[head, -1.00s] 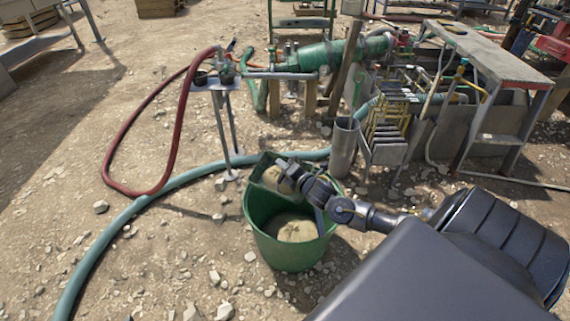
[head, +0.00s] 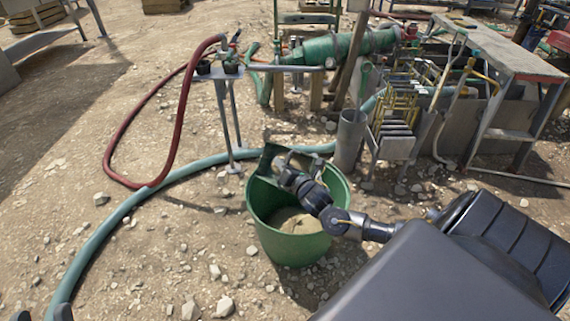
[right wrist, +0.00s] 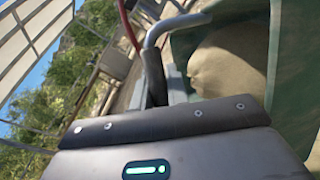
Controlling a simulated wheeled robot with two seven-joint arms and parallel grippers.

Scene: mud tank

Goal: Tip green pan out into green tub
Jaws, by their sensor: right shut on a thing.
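The green tub (head: 290,250) stands on the stony ground in the middle of the head view, with tan mud (head: 298,222) inside. My right gripper (head: 287,168) is shut on the green pan (head: 268,158) at the tub's far left rim. The pan is tilted over the tub, and my gripper hides much of it. In the right wrist view, the pan's green wall (right wrist: 293,70) is close, with a tan mass (right wrist: 225,60) against it. A bent grey handle (right wrist: 165,32) shows there beside the pan. Only the tips of my left gripper (head: 42,315) show, apart, at the lower left edge.
A teal hose (head: 110,222) curves over the ground behind and left of the tub. A red hose (head: 160,150) hangs from a metal stand (head: 230,115). A grey cylinder (head: 350,140) and yellow-framed racks (head: 395,125) stand behind right. The left ground is mostly clear.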

